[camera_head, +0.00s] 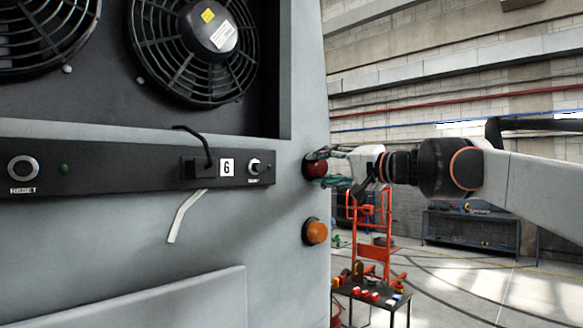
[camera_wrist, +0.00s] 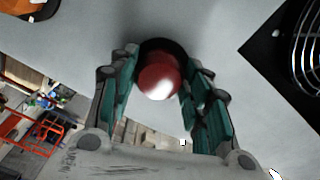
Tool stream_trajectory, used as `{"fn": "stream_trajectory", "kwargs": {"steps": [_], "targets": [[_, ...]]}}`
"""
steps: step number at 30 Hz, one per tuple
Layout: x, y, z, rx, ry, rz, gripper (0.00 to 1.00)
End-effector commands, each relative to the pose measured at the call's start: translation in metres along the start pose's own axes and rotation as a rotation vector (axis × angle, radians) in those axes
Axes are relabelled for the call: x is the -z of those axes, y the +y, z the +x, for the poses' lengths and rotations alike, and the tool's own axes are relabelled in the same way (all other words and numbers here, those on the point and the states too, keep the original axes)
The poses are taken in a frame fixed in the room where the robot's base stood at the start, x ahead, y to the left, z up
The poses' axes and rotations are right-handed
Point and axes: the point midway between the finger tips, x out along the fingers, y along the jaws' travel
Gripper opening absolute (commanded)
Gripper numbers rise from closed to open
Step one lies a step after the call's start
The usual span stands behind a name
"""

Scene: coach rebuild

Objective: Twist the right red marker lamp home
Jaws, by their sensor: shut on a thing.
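The red marker lamp (camera_head: 315,168) sits on the right edge of the grey coach panel, above an amber lamp (camera_head: 316,232). It has a dark round base. My gripper (camera_head: 330,168) reaches in from the right with its fingers at the red lamp. In the wrist view the red lamp (camera_wrist: 159,80) lies between the two green-padded fingers of my gripper (camera_wrist: 155,92), its dark base against the panel. The gripper is shut on the lamp. Whether the lamp is fully seated in its base cannot be told.
Left of the lamps is a black strip with a switch (camera_head: 254,167) and a bent lever (camera_head: 195,148); a fan (camera_head: 195,45) is above. A small table (camera_head: 372,296) with coloured parts and an orange trolley (camera_head: 372,235) stand behind on the open floor.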

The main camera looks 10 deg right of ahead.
Motion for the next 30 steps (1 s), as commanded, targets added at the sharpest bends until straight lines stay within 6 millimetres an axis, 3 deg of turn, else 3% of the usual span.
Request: {"fn": "stream_trajectory", "kwargs": {"steps": [15, 30], "targets": [[-0.0005, -0.0002, -0.0007, -0.001, 0.000, 0.453, 0.20], [-0.0007, -0.0002, -0.0009, -0.002, 0.000, 0.654, 0.20]]}}
